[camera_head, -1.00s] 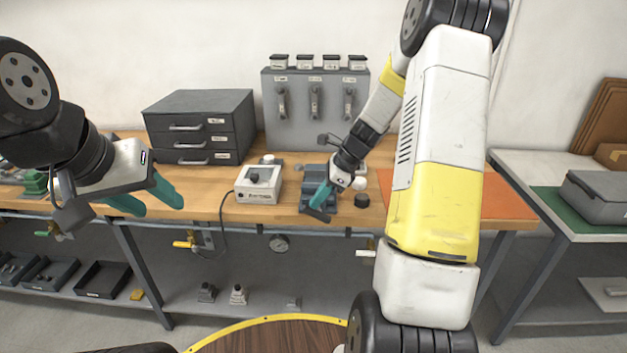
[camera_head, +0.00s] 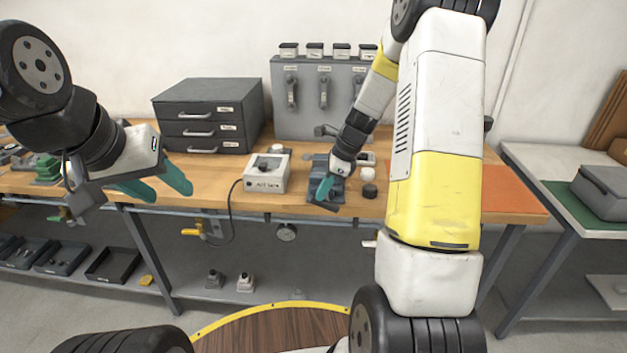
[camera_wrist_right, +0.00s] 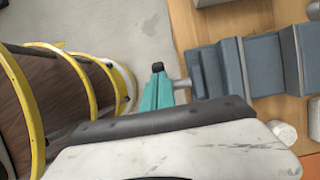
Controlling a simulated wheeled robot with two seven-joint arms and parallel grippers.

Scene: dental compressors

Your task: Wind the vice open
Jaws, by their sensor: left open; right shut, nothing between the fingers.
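The blue-grey vice (camera_head: 317,172) stands at the front edge of the wooden bench, partly hidden behind my right gripper. In the right wrist view the vice (camera_wrist_right: 240,68) shows its stepped body, with a short metal screw (camera_wrist_right: 182,84) sticking out towards my teal fingers. My right gripper (camera_head: 324,188) is shut and empty at the vice's front end. Its fingers also show in the right wrist view (camera_wrist_right: 158,92), beside the screw's end; I cannot tell whether they touch it. The vice's handle is not clearly visible. My left gripper (camera_head: 172,188) is open and empty, left of the vice.
A white control box (camera_head: 266,173) with a cable stands left of the vice. A black knob-like piece (camera_head: 369,191) and a white one (camera_head: 367,174) stand close on its right. A grey drawer cabinet (camera_head: 207,118) and a switch panel (camera_head: 322,98) are behind. An orange mat (camera_head: 510,200) lies to the right.

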